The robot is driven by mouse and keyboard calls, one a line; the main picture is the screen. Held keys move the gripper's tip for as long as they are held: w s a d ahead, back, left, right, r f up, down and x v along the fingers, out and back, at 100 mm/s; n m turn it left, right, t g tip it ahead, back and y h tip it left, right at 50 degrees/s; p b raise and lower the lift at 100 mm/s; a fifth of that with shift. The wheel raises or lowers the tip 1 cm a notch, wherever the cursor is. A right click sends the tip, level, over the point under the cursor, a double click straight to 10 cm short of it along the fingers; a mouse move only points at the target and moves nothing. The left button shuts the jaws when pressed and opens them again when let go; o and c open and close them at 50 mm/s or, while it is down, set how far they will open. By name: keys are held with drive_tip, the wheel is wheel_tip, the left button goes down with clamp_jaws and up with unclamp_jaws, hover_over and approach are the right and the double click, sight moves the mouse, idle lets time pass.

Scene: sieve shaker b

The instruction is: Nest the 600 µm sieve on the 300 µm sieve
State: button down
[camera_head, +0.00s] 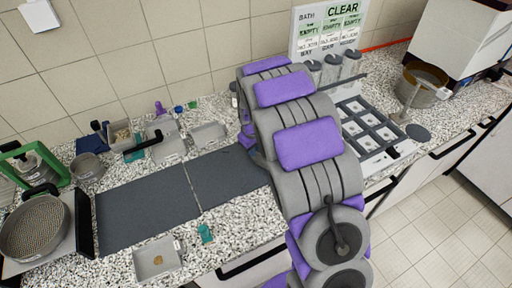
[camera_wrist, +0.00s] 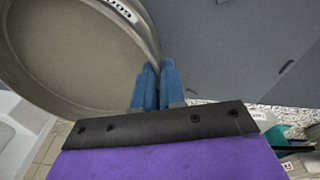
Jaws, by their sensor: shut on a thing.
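In the wrist view, my gripper (camera_wrist: 158,72) has its blue fingers shut on the rim of a round metal sieve (camera_wrist: 75,50). The sieve fills the upper left, and its rim label, partly cut off, seems to read 600. In the head view, my arm hides my gripper and the held sieve. Another round sieve (camera_head: 35,226) with a brownish mesh sits on a flat device at the left. A round metal vessel (camera_head: 422,88) stands on the right of the bench. I cannot read a 300 label on either.
Dark mats (camera_head: 147,212) cover the middle of the speckled bench. A small tray (camera_head: 157,259) lies near the front edge, and small trays and tools stand at the back. A green frame (camera_head: 32,165) is at the left. A compartment rack (camera_head: 372,128) and white machine (camera_head: 463,45) are at the right.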

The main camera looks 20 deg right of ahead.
drive_tip(key=a, duration=0.2)
drive_tip(key=shift+a, duration=0.35)
drive_tip(key=d, duration=0.5)
drive_tip(key=shift+f, duration=0.25)
drive_tip(key=shift+a, duration=1.85)
drive_tip(key=shift+d+f, duration=0.2)
drive_tip(key=shift+d, duration=1.65)
drive_tip(key=shift+a, duration=0.95)
drive_tip(key=c, duration=1.6)
unclamp_jaws()
drive_tip(key=shift+a, duration=0.15)
drive_tip(key=shift+o, duration=1.6)
drive_tip(key=shift+d, duration=0.2)
drive_tip(key=shift+o, duration=0.7)
drive_tip(key=shift+d, duration=0.65)
drive_tip(key=shift+a, duration=0.45)
drive_tip(key=shift+a+r, duration=0.2)
drive_tip(key=shift+a, duration=0.1)
drive_tip(key=shift+d+r+p, duration=0.3)
drive_tip(key=shift+r+p, duration=0.1)
drive_tip(key=shift+r, duration=0.35)
drive_tip(key=shift+d+r+p, duration=0.3)
drive_tip(key=shift+r+p, duration=0.05)
drive_tip(key=shift+r, duration=0.4)
drive_tip(key=r, duration=0.1)
drive_tip(key=r+p, duration=0.1)
drive_tip(key=r, duration=0.1)
drive_tip(key=shift+a+r, duration=0.3)
drive_tip(key=shift+a, duration=0.05)
drive_tip(key=shift+d, duration=0.15)
